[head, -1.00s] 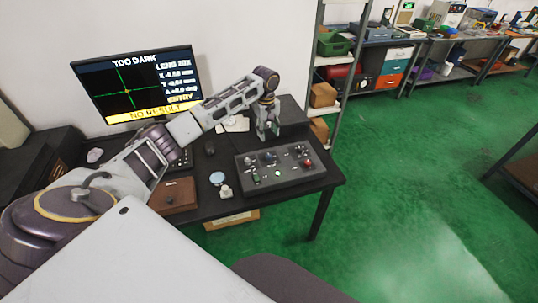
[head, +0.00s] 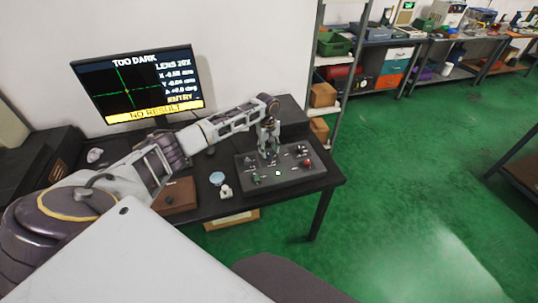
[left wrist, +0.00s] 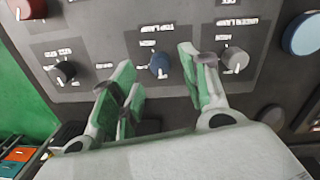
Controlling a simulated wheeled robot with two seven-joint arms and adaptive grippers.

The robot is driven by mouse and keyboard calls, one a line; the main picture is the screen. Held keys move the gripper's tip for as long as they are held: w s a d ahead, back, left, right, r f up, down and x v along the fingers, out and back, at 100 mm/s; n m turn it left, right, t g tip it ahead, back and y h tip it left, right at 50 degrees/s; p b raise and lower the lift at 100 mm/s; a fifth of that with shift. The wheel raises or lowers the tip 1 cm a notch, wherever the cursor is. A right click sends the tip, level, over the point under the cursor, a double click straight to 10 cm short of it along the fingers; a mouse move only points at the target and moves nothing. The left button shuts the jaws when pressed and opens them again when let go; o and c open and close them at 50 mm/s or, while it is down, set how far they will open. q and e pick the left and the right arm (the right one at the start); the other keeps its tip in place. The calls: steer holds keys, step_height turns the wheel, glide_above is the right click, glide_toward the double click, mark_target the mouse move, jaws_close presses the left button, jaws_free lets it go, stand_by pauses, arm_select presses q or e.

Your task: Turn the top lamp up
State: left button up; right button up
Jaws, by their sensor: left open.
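The grey control panel (head: 302,172) lies on the dark desk. My left gripper (head: 268,152) is over the panel's back middle part. In the head view the gripper hides this knob. The monitor (head: 138,82) reads "TOO DARK" and "NO RESULT". My right gripper is out of view.
A grey knob (left wrist: 234,59) sits close to the right finger and a black knob (left wrist: 65,71) farther left. A red button (head: 306,162) is on the panel's right side. A brown box (head: 176,195) and a small white-based item (head: 226,191) stand left of the panel.

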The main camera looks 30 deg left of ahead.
mark_target(269, 155)
arm_select(q)
steer(key=shift+f, duration=1.8)
steer(key=shift+c, duration=0.5)
jaws_close()
